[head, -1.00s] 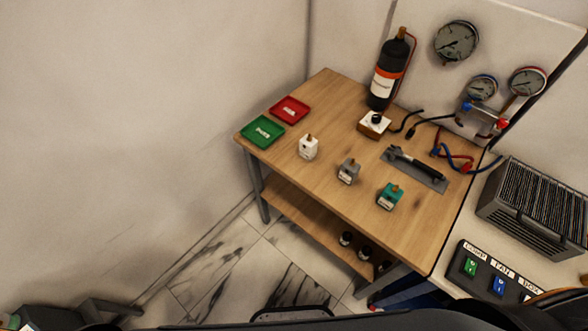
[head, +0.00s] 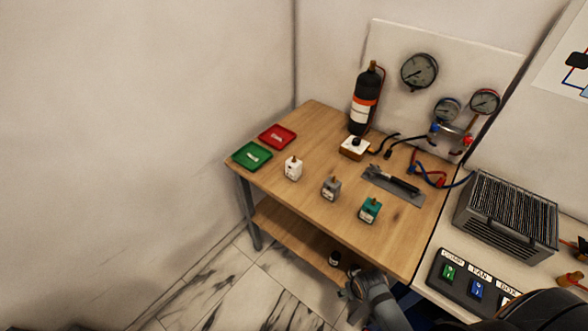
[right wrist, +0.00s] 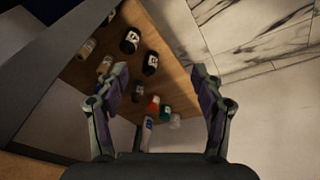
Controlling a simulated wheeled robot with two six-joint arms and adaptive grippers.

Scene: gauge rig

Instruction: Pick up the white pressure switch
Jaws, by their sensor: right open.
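The white pressure switch (head: 293,169) stands upright on the wooden table, near its left front edge, with a small brass fitting on top. A grey switch (head: 331,189) and a teal switch (head: 370,210) stand to its right, in a row along the front. My right gripper (head: 350,289) is in front of the table, low near the lower shelf and well apart from the white switch. In the right wrist view my right gripper (right wrist: 160,76) is open with nothing between its fingers. The white switch cannot be made out there. My left gripper is out of view.
Green (head: 251,156) and red (head: 278,137) trays lie left of the white switch. A black cylinder (head: 364,100), a white-topped box (head: 354,147) and hoses stand behind. The lower shelf (right wrist: 178,70) holds several small bottles. The table's front edge lies above my right gripper.

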